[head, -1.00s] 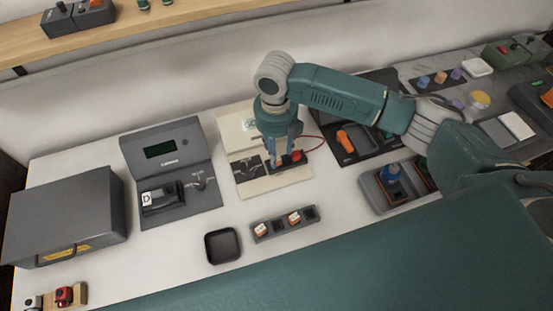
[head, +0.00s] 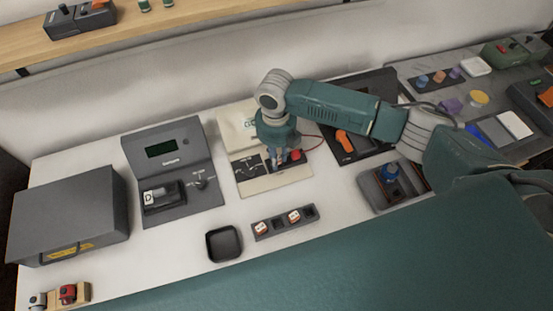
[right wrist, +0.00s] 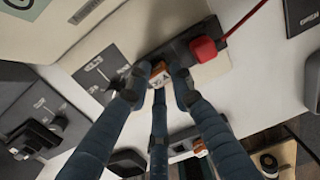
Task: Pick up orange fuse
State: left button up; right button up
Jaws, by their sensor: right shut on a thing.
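My right gripper (head: 277,160) points down over the cream board (head: 290,182) in the head view. In the right wrist view, its fingers (right wrist: 160,85) are closed around a small orange and white fuse (right wrist: 159,71). The fuse is at the dark block (right wrist: 181,46) that carries a red plug (right wrist: 205,48). Whether the fuse is still seated in the block cannot be told. The fingers hide most of it, and the head view does not show it clearly. My left gripper is not in view.
A dark holder (head: 278,226) with two orange and white fuses and an empty black tray (head: 224,243) are in front. A grey tester (head: 165,150) stands left of the board. A black mat with an orange tool (head: 344,141) is to the right. A red cable (right wrist: 250,17) runs from the plug.

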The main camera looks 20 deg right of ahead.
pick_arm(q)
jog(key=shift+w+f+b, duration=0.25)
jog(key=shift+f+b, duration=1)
pick_arm(e)
notch_tip(320, 180, up, 20)
grip_shut()
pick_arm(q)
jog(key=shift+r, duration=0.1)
